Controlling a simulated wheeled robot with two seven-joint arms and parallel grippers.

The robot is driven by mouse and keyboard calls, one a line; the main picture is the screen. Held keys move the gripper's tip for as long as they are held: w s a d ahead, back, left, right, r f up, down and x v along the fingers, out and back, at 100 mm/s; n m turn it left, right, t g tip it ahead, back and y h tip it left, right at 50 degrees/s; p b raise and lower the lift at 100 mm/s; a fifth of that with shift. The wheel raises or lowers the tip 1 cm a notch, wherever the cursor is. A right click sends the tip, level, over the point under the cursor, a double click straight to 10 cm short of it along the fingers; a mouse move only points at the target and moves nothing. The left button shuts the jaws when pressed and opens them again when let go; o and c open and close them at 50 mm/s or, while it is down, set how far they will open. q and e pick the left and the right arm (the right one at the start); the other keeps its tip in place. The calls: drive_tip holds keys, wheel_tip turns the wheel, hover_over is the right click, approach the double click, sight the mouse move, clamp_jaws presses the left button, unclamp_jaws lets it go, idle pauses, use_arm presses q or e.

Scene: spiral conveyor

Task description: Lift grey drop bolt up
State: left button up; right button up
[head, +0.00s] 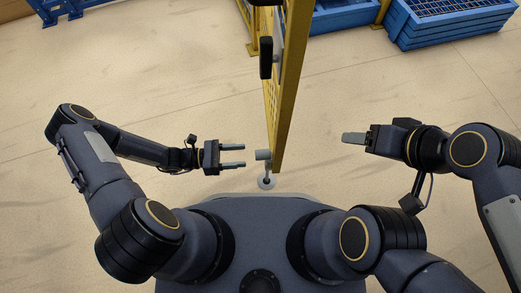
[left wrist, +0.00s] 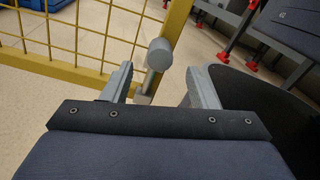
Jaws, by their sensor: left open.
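In the left wrist view, the bolt's round handle end (left wrist: 160,54) shows ahead, between the open fingers (left wrist: 163,82) and slightly left of centre. My right gripper (head: 345,138) is to the right of the gate, away from the bolt; its finger gap is seen edge-on.
The yellow mesh gate (head: 289,90) runs away from me, with a black handle (head: 266,57) on its left side. Blue crates (head: 450,22) stand at the back right. A blue frame (head: 70,8) is at the back left. The floor left of the gate is clear.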

sight(261, 154)
use_arm(q)
drive_tip(key=d, duration=0.2)
drive_tip(key=d+b, duration=0.1)
drive_tip(key=d, duration=0.2)
drive_tip(key=d+b, duration=0.1)
drive_tip(key=d, duration=0.2)
drive_tip(key=shift+w+f, duration=0.1)
drive_tip(key=shift+w, duration=0.2)
clamp_jaws()
